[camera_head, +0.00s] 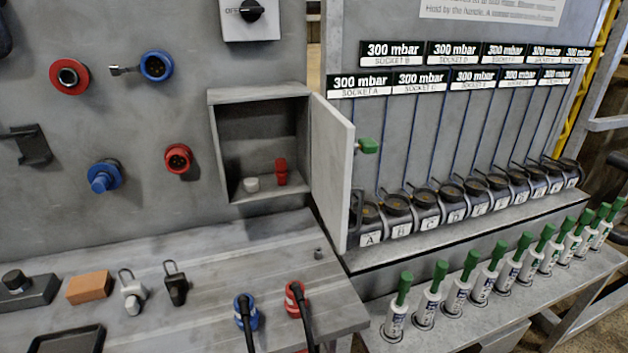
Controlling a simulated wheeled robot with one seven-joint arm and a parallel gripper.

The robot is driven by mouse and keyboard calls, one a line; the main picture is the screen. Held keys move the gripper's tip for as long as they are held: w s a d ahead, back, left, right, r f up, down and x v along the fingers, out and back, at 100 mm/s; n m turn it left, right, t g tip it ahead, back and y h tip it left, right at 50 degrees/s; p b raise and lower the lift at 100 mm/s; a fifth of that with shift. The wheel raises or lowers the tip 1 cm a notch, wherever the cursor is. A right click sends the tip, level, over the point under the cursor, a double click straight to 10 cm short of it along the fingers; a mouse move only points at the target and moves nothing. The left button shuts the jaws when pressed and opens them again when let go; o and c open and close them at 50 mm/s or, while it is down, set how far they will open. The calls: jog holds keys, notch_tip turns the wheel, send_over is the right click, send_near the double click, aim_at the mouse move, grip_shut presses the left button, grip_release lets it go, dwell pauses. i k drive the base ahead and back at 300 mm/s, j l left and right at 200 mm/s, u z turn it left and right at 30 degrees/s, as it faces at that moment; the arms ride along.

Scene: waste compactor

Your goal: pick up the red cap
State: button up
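A small red piece (281,171), which looks like the red cap, stands upright on the floor of an open grey wall cabinet (221,160). A small whitish round piece (251,184) lies to its left and slightly apart. The cabinet door (333,170) is swung open to the right, with a green knob (368,146) on its outer side. Other red things are a red socket (178,158) and a red ring fitting (68,76) on the wall. My gripper does not show in this view.
The bench below holds a red plug (295,299), a blue plug (246,311), two padlocks (132,296) (176,288) and an orange block (88,287). Right of the door stand labelled dark units (398,210) and several green-topped bottles (430,300).

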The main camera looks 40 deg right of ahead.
aim_at(281, 164)
jog(key=k+l+u, duration=0.1)
jog(key=l, duration=0.35)
jog(key=k+l, duration=0.1)
jog(key=l, duration=0.35)
jog(key=k+l+u, duration=0.15)
jog(key=l, duration=0.25)
jog(key=k+l, duration=0.15)
jog(key=l, duration=0.3)
jog(key=i+j, duration=0.15)
jog(key=i, duration=0.6)
